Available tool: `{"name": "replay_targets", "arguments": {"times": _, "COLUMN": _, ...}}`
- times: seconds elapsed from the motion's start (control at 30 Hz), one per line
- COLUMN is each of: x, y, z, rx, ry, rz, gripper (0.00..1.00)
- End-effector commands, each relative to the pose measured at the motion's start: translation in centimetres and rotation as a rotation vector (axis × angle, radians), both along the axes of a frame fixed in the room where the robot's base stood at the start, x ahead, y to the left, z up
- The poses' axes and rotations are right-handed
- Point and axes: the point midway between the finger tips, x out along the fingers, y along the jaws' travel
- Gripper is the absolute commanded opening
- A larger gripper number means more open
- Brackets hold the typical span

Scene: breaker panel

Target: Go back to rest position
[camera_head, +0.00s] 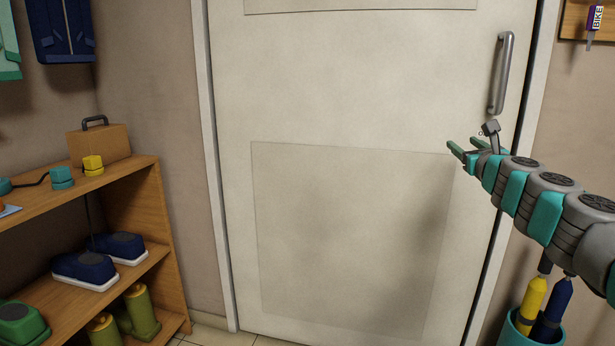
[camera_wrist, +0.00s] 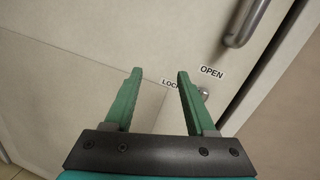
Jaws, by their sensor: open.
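My gripper (camera_head: 462,148) is at the right in the head view, in front of the pale door (camera_head: 350,110). In the wrist view my gripper (camera_wrist: 158,75) has its two green fingers spread apart with nothing between them. A small grey lock knob (camera_head: 490,128) sits close beside the fingers; in the wrist view the knob (camera_wrist: 204,94) is partly hidden behind the right finger. Labels "OPEN" (camera_wrist: 212,72) and "LOCK" (camera_wrist: 171,83), the latter partly covered, are near it. The door looks closed.
A metal door handle (camera_head: 501,75) is above the knob. A wooden shelf (camera_head: 150,215) with shoes, boots and a box stands at the left. A teal holder (camera_head: 520,335) with umbrellas is below my arm. A key tag (camera_head: 596,18) hangs at upper right.

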Motion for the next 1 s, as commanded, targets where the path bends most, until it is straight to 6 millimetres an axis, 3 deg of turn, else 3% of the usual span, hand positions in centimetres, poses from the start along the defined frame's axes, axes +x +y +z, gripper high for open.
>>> {"name": "replay_targets", "arguments": {"times": 0.03, "x": -0.4, "y": 3.4, "z": 1.4, "rx": -0.097, "ry": -0.004, "rz": 0.065, "gripper": 0.56}}
{"name": "replay_targets", "arguments": {"times": 0.1, "x": -1.2, "y": 8.2, "z": 2.5, "rx": -0.245, "ry": -0.007, "rz": 0.163, "gripper": 0.56}}
{"name": "replay_targets", "arguments": {"times": 0.27, "x": -4.6, "y": 18.8, "z": 3.0, "rx": -0.602, "ry": -0.015, "rz": 0.382, "gripper": 0.56}}
{"name": "replay_targets", "arguments": {"times": 0.4, "x": -8.7, "y": 27.0, "z": 0.4, "rx": -0.934, "ry": -0.010, "rz": 0.584, "gripper": 0.56}}
{"name": "replay_targets", "arguments": {"times": 0.53, "x": -13.8, "y": 32.9, "z": -4.3, "rx": -1.246, "ry": 0.002, "rz": 0.787, "gripper": 0.56}}
{"name": "replay_targets", "arguments": {"times": 0.63, "x": -18.0, "y": 35.6, "z": -9.1, "rx": -1.473, "ry": 0.026, "rz": 0.955, "gripper": 0.56}}
{"name": "replay_targets", "arguments": {"times": 0.77, "x": -24.1, "y": 36.6, "z": -15.8, "rx": -1.734, "ry": 0.070, "rz": 1.195, "gripper": 0.56}}
{"name": "replay_targets", "arguments": {"times": 0.87, "x": -28.8, "y": 35.6, "z": -20.6, "rx": -1.894, "ry": 0.117, "rz": 1.390, "gripper": 0.56}}
{"name": "replay_targets", "arguments": {"times": 1.0, "x": -35.9, "y": 32.4, "z": -26.4, "rx": -2.045, "ry": 0.195, "rz": 1.691, "gripper": 0.56}}
